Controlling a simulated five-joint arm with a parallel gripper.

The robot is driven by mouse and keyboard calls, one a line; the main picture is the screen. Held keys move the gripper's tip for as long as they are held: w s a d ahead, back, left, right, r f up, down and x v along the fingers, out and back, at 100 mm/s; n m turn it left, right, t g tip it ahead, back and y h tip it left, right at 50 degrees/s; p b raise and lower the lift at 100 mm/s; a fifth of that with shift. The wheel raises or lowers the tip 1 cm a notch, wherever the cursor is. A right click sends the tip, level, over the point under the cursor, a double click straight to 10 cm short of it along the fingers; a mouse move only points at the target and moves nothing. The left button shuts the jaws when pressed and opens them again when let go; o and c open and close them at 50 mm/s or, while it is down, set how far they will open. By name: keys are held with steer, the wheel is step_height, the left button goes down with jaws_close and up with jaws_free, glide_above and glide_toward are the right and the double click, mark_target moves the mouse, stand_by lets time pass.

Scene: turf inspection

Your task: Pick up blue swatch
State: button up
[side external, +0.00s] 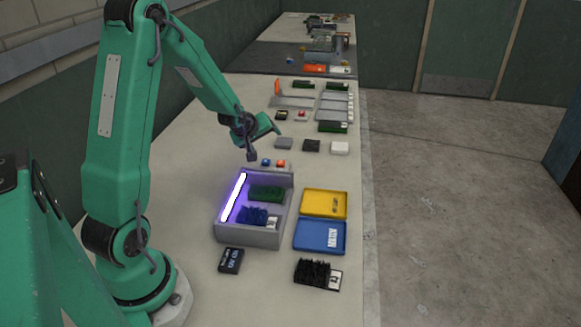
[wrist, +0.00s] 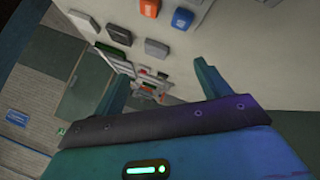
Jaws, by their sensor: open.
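The blue swatch (side external: 253,214), a dark blue tuft of turf with a white label at its right end, lies in the near part of a grey inspection box (side external: 262,240). A green swatch (side external: 266,192) lies behind it in the same box. My gripper (side external: 265,143) is open and empty, high above the table and beyond the box, apart from both swatches. In the wrist view my gripper (wrist: 152,68) shows two spread green fingers with nothing between them. The blue swatch does not show in the wrist view.
A glowing purple-white light bar (side external: 234,197) lines the box's left side. Yellow (side external: 324,203) and blue (side external: 319,236) trays lie right of the box. A black swatch (side external: 316,273) and a dark labelled block (side external: 231,260) lie in front. Small blocks (side external: 311,145) stand behind.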

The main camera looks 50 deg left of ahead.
steer(key=shift+r, duration=0.15)
step_height(320, 180, up, 5)
steer(key=m+g+h, duration=0.5)
steer(key=m+g, duration=0.1)
steer(key=g, duration=0.2)
glide_above(252, 213)
steer(key=shift+s+d+f, duration=0.1)
steer(key=shift+f, duration=1.15)
steer(key=shift+s+d+f, duration=0.1)
steer(key=shift+f, duration=1.15)
steer(key=shift+f, duration=1.3)
steer(key=shift+w+a+f, duration=0.1)
steer(key=shift+f, duration=1.2)
steer(key=shift+w+a+f, duration=0.1)
steer(key=shift+f, duration=1.2)
